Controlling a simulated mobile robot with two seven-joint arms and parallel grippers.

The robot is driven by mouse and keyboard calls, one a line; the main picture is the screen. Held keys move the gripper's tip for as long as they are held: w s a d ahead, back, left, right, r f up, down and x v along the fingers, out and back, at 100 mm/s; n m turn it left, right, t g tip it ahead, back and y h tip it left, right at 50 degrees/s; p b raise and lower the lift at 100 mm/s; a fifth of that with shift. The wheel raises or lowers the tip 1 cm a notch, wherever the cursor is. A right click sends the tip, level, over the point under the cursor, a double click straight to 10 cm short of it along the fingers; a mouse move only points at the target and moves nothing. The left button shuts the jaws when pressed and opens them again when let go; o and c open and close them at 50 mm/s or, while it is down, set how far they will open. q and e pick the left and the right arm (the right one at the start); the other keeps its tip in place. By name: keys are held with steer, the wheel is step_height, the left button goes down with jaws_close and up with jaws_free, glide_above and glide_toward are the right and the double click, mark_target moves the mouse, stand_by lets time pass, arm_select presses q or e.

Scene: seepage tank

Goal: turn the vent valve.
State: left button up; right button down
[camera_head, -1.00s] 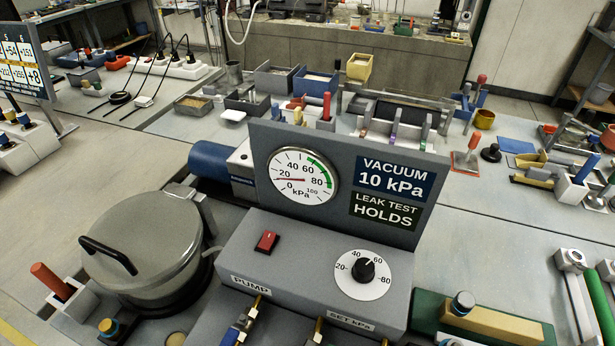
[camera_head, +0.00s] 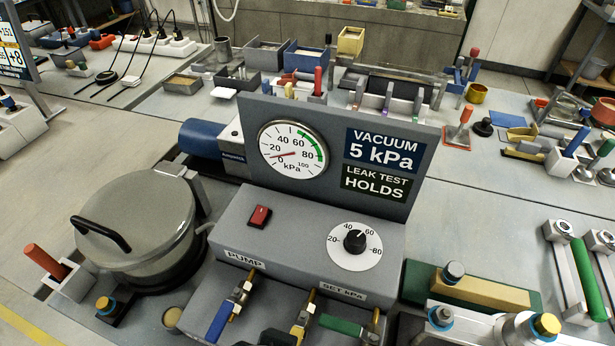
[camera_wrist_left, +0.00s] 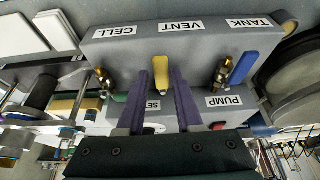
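The vent valve has a yellow handle (camera_wrist_left: 161,64) and sits under the VENT label (camera_wrist_left: 181,27), which reads upside down in the left wrist view. My left gripper (camera_wrist_left: 160,76) is open. Its two purple fingers reach toward the yellow handle, one to each side, with gaps visible; contact cannot be told. In the head view the brass of the vent valve (camera_head: 304,318) shows at the bottom edge, beside a dark shape, perhaps part of my gripper. My right gripper is not seen.
A blue-handled valve (camera_head: 220,319) and a green-handled valve (camera_head: 340,325) flank the vent valve closely. The grey panel (camera_head: 255,190) stands behind, with a gauge (camera_head: 292,150), a red switch (camera_head: 259,216) and a dial (camera_head: 355,241). A lidded tank (camera_head: 135,225) is at left.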

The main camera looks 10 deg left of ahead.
arm_select(q)
steer(key=shift+o, duration=1.3)
steer(key=p+v, duration=0.2)
steer(key=v, duration=0.8)
steer(key=shift+p, duration=0.4)
steer(key=s+a+r+m+g, duration=0.1)
steer(key=s+a+r, duration=0.1)
steer(key=a+r, duration=1)
step_height(320, 180, up, 22)
steer(key=p, duration=2.3)
steer(key=shift+r, duration=0.15)
